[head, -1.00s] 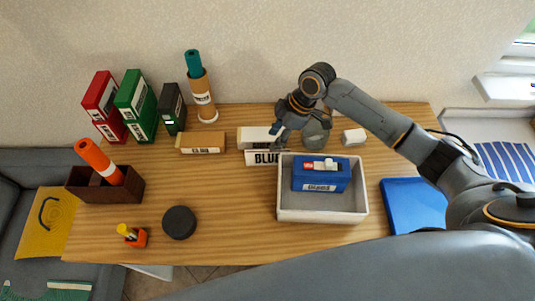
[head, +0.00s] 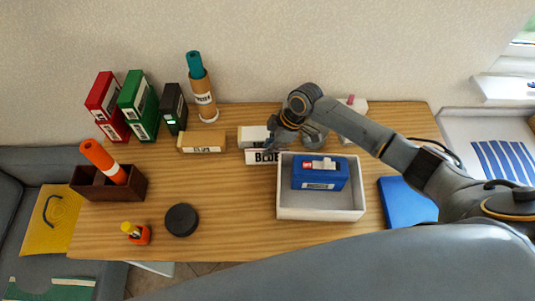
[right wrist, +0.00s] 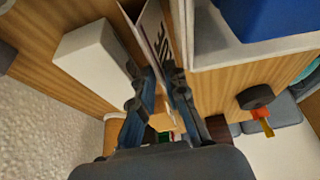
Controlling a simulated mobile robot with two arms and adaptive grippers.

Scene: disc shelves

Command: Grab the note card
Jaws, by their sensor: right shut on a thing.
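The note card, a white card with dark letters reading BLUE (head: 260,157), stands behind the white tray in the head view, in front of a white block. In the right wrist view the card (right wrist: 158,35) runs between my fingers. My right gripper (head: 274,142) is shut on the card from above; its fingers also show in the right wrist view (right wrist: 160,78). The gripper partly hides the card's right end in the head view. My left gripper is not in view.
The white tray (head: 320,213) holds a blue box (head: 318,174) close to the card. The white block (head: 248,135) is just behind it. Binders (head: 137,104) and a brown holder (head: 112,186) stand at the left. The front middle of the table is mostly clear.

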